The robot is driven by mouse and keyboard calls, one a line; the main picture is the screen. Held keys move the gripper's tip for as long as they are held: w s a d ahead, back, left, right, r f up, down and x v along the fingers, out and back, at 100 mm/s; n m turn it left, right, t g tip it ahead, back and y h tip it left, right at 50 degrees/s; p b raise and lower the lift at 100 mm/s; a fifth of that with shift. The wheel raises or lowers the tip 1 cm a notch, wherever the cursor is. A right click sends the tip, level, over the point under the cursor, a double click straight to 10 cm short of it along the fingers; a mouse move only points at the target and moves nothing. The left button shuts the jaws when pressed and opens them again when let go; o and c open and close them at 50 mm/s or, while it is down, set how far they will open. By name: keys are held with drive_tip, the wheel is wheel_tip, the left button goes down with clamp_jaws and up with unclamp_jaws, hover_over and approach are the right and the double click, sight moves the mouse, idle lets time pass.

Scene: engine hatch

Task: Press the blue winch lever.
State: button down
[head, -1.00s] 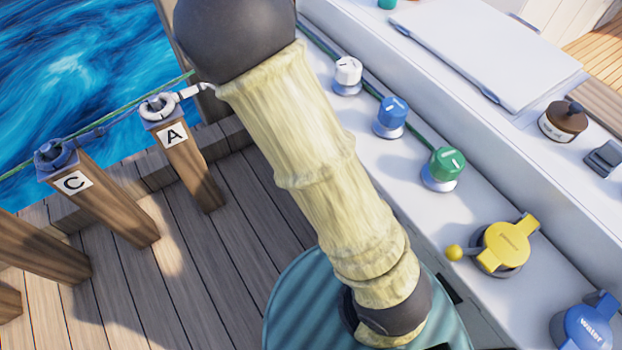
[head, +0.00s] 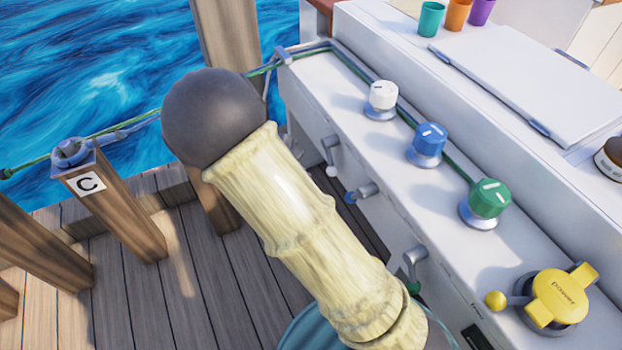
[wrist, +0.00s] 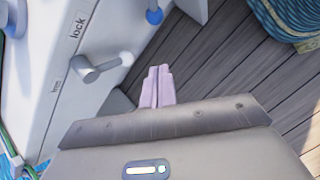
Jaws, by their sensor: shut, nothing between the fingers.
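The blue winch lever (head: 361,193) sticks out from the side face of the white console in the head view, with a blue tip. In the wrist view, a blue ball tip (wrist: 154,16) shows at the top edge, its lever partly cut off. My gripper (wrist: 157,72) is shut and empty, with its pale fingers together. It is apart from the blue tip, which lies above the fingertips in the picture. In the head view my arm crosses the middle and the gripper is hidden.
A white-tipped lever (wrist: 104,67) is just left of my fingers. A green-tipped lever (head: 414,265) is on the same face. White (head: 382,95), blue (head: 430,138) and green (head: 489,198) knobs stand on top. A post marked C (head: 115,205) stands left. Deck planks lie between.

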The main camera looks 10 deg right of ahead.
sight(355, 196)
drive_tip(key=d+r+b+x, duration=0.1)
drive_tip(key=b+x, duration=0.4)
drive_tip(key=x, duration=0.6)
drive_tip(key=shift+s+d, duration=0.65)
drive_tip(key=shift+r, duration=0.1)
drive_tip(key=shift+w+p, duration=0.1)
drive_tip(key=shift+p, duration=0.35)
